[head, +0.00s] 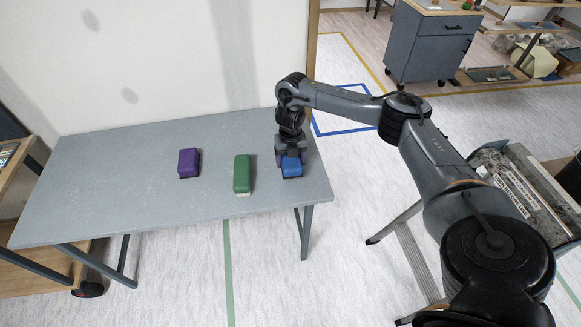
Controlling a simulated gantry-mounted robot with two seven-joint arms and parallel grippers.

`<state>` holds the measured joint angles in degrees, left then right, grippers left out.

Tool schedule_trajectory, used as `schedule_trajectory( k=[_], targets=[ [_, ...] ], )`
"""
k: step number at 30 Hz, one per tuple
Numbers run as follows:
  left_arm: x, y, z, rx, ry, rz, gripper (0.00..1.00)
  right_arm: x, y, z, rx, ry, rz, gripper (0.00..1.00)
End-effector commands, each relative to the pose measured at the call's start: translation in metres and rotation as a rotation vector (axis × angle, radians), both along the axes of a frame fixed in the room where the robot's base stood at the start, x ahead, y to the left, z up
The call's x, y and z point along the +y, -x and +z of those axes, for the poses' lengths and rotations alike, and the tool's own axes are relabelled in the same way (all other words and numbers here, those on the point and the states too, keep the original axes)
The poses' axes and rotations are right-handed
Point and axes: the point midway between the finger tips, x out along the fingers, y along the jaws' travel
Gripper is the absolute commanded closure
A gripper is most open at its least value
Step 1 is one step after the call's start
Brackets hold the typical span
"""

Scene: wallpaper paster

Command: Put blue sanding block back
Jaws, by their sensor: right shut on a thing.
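The blue sanding block (291,167) is at the right end of the grey table (110,205). My right gripper (290,157) reaches down over it from above and is shut on it; the fingers hide part of its far side. I cannot tell whether the block touches the tabletop or is held just above it. My left gripper does not show.
A green block (242,174) lies to the left of the blue one, and a purple block (188,162) lies farther left. A stepladder-like stand (415,262) is right of the table. A grey cabinet (430,50) stands at the back. The table's left half is bare.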

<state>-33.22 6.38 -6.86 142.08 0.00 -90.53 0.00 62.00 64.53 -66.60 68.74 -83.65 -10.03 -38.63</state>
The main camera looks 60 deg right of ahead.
Motion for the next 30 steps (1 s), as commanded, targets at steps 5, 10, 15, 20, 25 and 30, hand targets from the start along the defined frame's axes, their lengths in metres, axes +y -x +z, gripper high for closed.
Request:
schedule_trajectory(
  k=[5,10,15,20,25,30],
  targets=[
    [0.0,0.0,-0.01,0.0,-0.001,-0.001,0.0,0.0,0.0,-0.014,0.001,0.0,0.0,0.57],
    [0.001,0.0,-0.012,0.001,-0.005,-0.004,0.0,0.0,0.0,-0.032,0.003,0.0,0.0,0.57],
    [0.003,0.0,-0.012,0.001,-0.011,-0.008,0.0,0.0,0.0,-0.036,-0.001,-0.001,-0.001,0.57],
    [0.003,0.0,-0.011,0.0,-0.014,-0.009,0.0,0.0,0.0,-0.036,0.0,0.0,-0.001,0.57],
    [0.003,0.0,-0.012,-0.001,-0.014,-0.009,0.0,0.0,0.0,-0.041,0.001,-0.001,-0.001,0.57],
    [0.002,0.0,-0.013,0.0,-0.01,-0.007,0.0,0.0,0.0,-0.046,0.001,0.0,-0.001,0.57]
  ],
)
